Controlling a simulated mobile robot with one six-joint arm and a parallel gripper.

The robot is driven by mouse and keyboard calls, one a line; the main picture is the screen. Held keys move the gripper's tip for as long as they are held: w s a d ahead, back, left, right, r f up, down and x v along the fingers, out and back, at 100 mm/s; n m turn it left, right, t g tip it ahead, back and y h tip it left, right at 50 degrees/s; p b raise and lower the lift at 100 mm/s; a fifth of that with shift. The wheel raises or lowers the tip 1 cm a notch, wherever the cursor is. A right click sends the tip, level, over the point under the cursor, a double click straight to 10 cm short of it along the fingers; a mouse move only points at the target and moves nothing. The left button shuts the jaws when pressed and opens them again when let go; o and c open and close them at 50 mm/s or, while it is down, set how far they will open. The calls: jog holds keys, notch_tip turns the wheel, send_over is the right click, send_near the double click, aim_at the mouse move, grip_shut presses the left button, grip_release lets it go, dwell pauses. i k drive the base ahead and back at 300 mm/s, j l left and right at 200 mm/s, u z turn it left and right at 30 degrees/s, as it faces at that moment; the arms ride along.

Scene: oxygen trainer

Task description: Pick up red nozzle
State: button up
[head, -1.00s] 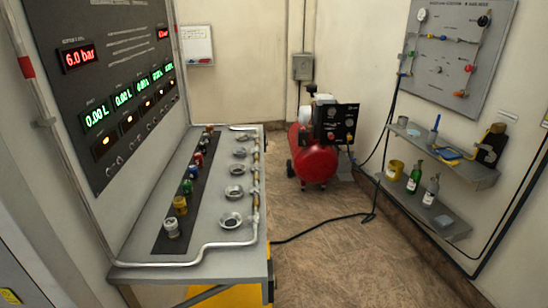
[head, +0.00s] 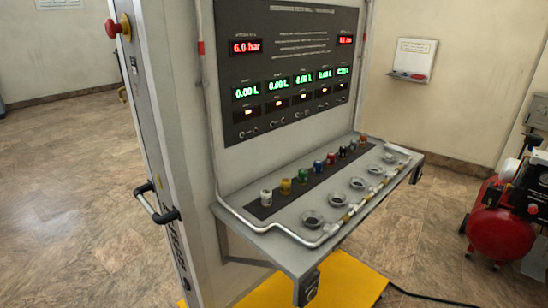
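The red nozzle (head: 331,158) stands upright in a row of small coloured nozzles on the dark strip of the test bench shelf (head: 285,250). It is between the blue nozzle (head: 317,166) on its near left and a black nozzle (head: 342,151) on its far right. It looks small at this distance. My gripper is not in view, so its state and its position relative to the nozzle do not show.
White (head: 266,197), yellow (head: 285,186) and green (head: 303,175) nozzles stand nearer in the row. Several round sockets and a pipe run along the front edge. A red compressor (head: 500,228) stands at the right. The floor at left is clear.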

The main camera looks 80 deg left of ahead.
aim_at(331, 156)
jog(key=i+j+u, duration=0.2)
jog(key=u, duration=0.25)
jog(key=i+j+u, duration=0.15)
jog(key=i+u, duration=0.2)
jog(key=u, duration=0.15)
jog(key=i+u, duration=0.25)
jog(key=u, duration=0.2)
jog(key=i+l+u, duration=0.1)
jog(key=i+u, duration=0.2)
jog(key=u, duration=0.2)
jog(key=i+l+u, duration=0.2)
jog(key=u, duration=0.25)
jog(key=i+l+u, duration=0.3)
jog(key=u, duration=0.15)
jog(key=i+l+u, duration=0.15)
jog(key=l+u, duration=0.2)
jog(key=u, duration=0.15)
